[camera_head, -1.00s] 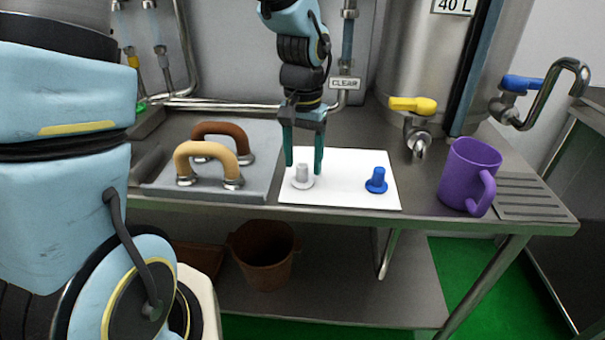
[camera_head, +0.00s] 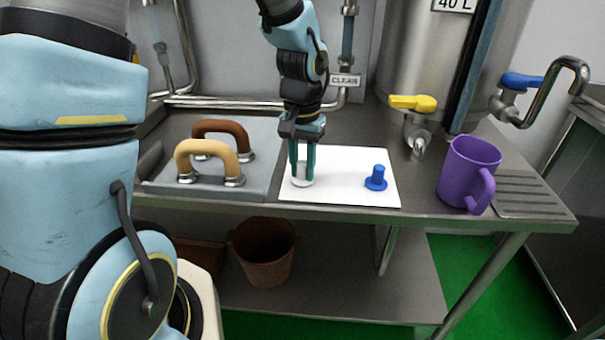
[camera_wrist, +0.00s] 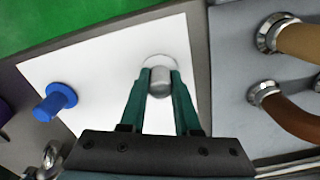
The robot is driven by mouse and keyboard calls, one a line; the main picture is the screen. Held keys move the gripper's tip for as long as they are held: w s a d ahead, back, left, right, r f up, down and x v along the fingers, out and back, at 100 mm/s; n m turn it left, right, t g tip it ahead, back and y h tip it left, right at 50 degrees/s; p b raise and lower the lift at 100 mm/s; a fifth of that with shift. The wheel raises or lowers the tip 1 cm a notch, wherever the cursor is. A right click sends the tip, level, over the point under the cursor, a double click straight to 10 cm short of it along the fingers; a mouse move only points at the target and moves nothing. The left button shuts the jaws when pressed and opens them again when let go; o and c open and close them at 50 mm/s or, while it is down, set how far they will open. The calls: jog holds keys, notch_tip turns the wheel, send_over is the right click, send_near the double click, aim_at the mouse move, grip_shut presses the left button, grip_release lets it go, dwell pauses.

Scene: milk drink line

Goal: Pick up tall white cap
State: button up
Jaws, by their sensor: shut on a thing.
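The tall white cap (camera_head: 303,182) stands upright at the left side of a white mat (camera_head: 341,190). In the head view its stem is mostly hidden by the fingers, and its round base shows below them. My gripper (camera_head: 303,174) points down over it and is shut on its stem. In the wrist view the cap's grey-white top (camera_wrist: 160,82) sits between the two green fingertips (camera_wrist: 159,76). Its white flange shows just beyond them. The base seems to rest on the mat.
A blue cap (camera_head: 376,179) stands on the mat's right side. A purple mug (camera_head: 469,174) is farther right by a yellow-handled tap (camera_head: 412,104). Tan (camera_head: 209,148) and brown (camera_head: 224,127) handles rise from a grey block at left. A brown bucket (camera_head: 264,255) is below.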

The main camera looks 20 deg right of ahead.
aim_at(302, 163)
grip_shut()
jog(key=shift+r, duration=0.1)
notch_tip(302, 163, up, 10)
jog(key=shift+f+b, duration=0.1)
jog(key=shift+b, duration=0.35)
dwell(0.8)
